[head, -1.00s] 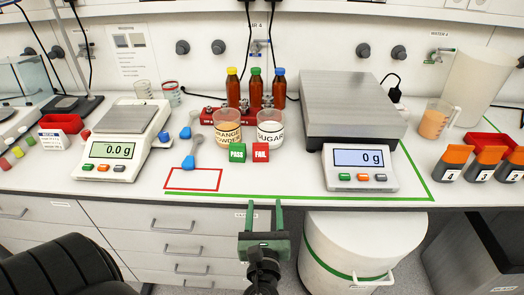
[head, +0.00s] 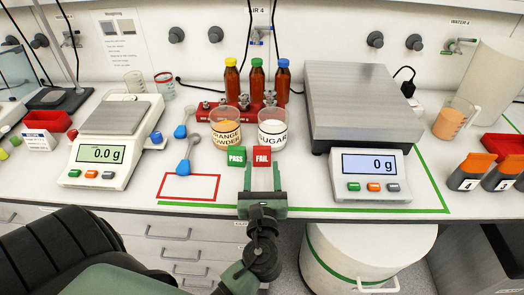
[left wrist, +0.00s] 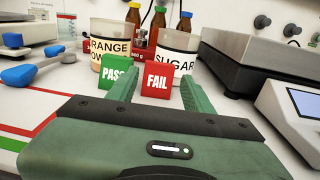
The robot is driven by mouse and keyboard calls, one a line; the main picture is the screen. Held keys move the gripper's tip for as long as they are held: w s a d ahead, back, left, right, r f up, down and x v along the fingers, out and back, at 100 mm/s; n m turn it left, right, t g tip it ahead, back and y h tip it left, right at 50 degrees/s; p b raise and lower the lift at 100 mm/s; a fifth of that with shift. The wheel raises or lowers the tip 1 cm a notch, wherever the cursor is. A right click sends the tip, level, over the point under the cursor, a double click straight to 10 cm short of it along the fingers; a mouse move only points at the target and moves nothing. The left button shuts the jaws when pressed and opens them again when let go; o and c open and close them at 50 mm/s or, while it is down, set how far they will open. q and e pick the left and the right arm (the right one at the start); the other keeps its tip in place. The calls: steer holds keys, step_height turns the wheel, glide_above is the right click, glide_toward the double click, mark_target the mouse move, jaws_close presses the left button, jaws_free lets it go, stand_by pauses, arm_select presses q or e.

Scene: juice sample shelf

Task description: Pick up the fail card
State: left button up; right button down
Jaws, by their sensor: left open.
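The fail card, a small red block with white FAIL lettering (head: 262,156), stands upright on the bench in front of the sugar cup (head: 272,128). The green pass card (head: 237,156) stands just to its left. My left gripper (head: 262,178) is open and empty at the bench's front edge, its green fingers pointing toward the cards. The pass card (left wrist: 115,75) is partly hidden behind the left finger. My right gripper is not in view.
The orange powder cup (head: 225,130) stands behind the pass card. A small scale (head: 112,140) is at left and a larger scale (head: 370,178) at right. Blue scoops (head: 186,160) and a red taped rectangle (head: 188,188) lie left of the cards.

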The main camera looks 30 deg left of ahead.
mark_target(262, 152)
arm_select(q)
steer(key=shift+x, duration=1.2)
steer(key=shift+w+a+f, duration=0.1)
steer(key=shift+w+a, duration=0.05)
steer(key=shift+w, duration=0.15)
steer(key=p+x, duration=0.1)
steer(key=x, duration=0.3)
steer(key=shift+w+p, duration=0.1)
steer(key=shift+p, duration=0.25)
steer(key=shift+w+a, duration=0.25)
steer(key=shift+w, duration=0.05)
steer(key=shift+w+a+f, duration=0.1)
steer(key=shift+f, duration=0.05)
steer(key=c, duration=1)
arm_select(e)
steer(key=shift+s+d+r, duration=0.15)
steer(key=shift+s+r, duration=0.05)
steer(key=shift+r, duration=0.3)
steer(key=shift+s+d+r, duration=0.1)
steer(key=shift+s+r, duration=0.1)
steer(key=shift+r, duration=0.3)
